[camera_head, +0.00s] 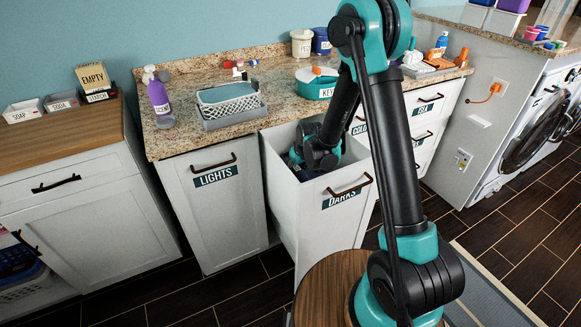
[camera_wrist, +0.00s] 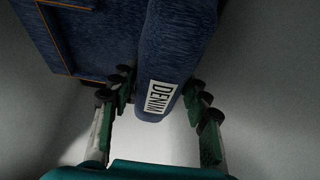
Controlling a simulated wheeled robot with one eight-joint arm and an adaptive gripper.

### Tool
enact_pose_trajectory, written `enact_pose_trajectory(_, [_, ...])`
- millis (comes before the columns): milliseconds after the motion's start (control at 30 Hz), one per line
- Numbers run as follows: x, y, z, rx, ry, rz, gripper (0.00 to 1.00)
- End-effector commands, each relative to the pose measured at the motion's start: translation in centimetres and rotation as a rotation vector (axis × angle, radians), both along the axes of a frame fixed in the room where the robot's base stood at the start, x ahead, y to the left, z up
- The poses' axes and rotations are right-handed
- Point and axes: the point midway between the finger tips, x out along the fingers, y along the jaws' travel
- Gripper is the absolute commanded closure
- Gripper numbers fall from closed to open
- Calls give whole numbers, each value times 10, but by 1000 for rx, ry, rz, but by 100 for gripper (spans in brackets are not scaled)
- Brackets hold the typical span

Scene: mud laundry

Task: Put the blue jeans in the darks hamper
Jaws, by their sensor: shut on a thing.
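The darks hamper (camera_head: 322,228) is a white pull-out bin with a "DARKS" label, drawn out from the counter and open at the top. My gripper (camera_wrist: 158,88) reaches down into its opening; the head view hides most of the fingers. In the wrist view, the blue jeans (camera_wrist: 180,45) show as dark blue cloth with a white "DENIM" label, between my two fingers, which are shut on them. A wider blue part with orange stitching (camera_wrist: 95,40) lies at the left. A dark blue bit of the jeans (camera_head: 304,174) shows inside the hamper. Pale surfaces surround them in the wrist view.
The closed lights hamper (camera_head: 215,225) is left of the darks hamper. The granite counter holds a grey basket (camera_head: 228,104), a purple bottle (camera_head: 158,98) and a teal container (camera_head: 315,85). A wooden round top (camera_head: 320,285) is in front, below my arm.

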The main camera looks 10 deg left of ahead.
Motion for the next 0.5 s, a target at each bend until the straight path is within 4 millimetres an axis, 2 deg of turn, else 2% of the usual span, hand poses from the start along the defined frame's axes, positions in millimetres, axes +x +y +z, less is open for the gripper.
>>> enact_pose_trajectory(167, [10,7,0,0,-1,1,100])
enact_pose_trajectory(367, [36,24,0,0,0,1,100])
enact_pose_trajectory(500, [34,23,-11,1,-1,0,100])
